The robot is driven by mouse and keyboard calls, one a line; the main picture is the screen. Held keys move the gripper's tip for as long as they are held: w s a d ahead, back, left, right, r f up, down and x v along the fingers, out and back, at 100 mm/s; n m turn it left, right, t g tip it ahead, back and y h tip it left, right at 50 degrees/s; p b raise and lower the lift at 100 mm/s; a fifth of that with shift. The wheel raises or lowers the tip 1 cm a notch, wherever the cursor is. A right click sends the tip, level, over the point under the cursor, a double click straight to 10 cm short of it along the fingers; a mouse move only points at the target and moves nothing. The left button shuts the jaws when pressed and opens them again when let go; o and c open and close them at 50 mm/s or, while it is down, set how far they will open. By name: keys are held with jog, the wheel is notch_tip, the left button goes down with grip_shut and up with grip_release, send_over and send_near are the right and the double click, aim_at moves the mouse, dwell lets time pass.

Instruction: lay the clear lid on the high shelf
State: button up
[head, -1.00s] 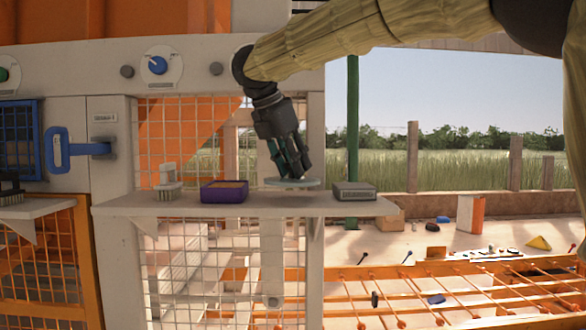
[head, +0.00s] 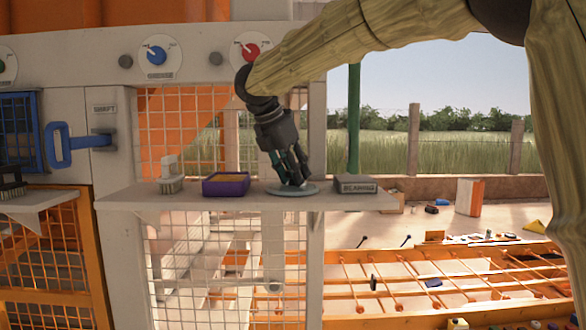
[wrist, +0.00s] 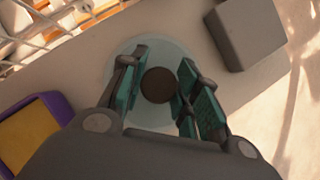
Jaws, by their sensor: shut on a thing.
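The clear lid (head: 292,190) is a round, pale, see-through disc with a dark knob (wrist: 158,85) at its middle. My gripper (head: 292,180) points down at the lid and is shut on its knob; in the wrist view the fingers (wrist: 160,88) stand on both sides of the knob. The lid is level over the high shelf (head: 130,197), between the purple tray and the grey box. It looks to be on the shelf surface or barely above it; I cannot tell which.
A purple tray with yellow filling (head: 226,184) stands left of the lid, and a pale brush (head: 170,177) farther left. A grey box (head: 355,184) is close on the right. A wire mesh panel (head: 180,130) rises behind the shelf.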

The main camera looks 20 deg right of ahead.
jog(key=o, duration=1.1)
jog(key=shift+c, duration=0.2)
jog(key=shift+a, duration=0.1)
jog(key=b+v, duration=0.3)
jog(key=v, duration=0.9)
jog(key=shift+w, duration=0.1)
